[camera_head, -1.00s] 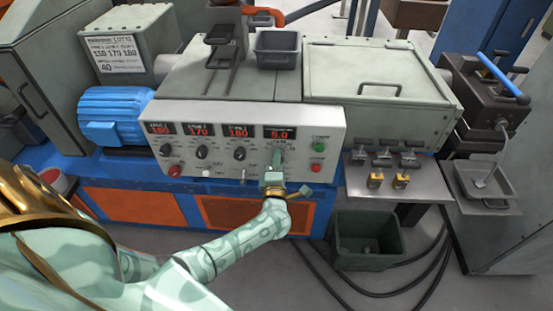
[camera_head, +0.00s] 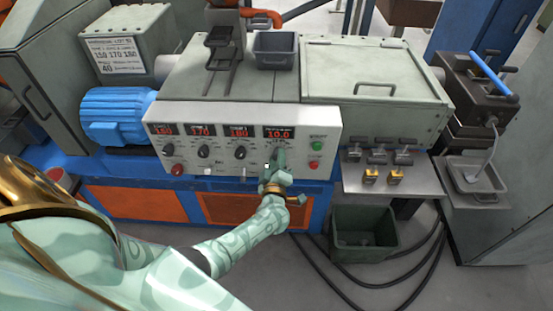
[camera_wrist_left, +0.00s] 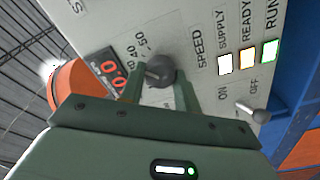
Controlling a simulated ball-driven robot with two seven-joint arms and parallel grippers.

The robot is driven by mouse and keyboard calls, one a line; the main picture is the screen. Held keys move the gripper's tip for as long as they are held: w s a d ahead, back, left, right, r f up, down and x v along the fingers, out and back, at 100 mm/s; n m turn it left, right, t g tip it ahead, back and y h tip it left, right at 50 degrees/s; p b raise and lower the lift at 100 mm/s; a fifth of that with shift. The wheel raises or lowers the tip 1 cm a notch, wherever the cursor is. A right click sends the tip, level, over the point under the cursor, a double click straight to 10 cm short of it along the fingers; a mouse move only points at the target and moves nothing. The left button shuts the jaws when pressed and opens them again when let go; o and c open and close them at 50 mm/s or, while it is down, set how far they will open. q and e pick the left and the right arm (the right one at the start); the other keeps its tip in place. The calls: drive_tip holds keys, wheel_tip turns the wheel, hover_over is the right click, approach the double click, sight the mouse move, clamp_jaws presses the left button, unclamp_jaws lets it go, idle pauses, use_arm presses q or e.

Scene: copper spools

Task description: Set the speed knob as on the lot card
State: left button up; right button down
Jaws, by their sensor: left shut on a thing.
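The speed knob (camera_wrist_left: 158,70) is dark and round, on the pale control panel (camera_head: 160,112). In the left wrist view it sits between the two green fingers of my left gripper (camera_wrist_left: 160,84), which is shut on it. In the head view my left gripper (camera_head: 277,163) covers most of the knob. The lot card (camera_head: 115,52), white on a grey-green box at the upper left, shows 150 170 180, with 40 on a lower line. My right gripper is not in view.
Three more knobs, such as one (camera_head: 240,152), and red displays line the panel. A green button (camera_head: 318,145) and a red button (camera_head: 315,164) are at its right. A toggle switch (camera_wrist_left: 252,112) is near the gripper. A green bin (camera_head: 365,238) stands on the floor.

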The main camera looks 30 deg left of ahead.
use_arm(q)
drive_tip(key=shift+d+f, duration=0.1)
drive_tip(key=shift+f, duration=0.05)
idle(0.3)
drive_tip(key=o, duration=1)
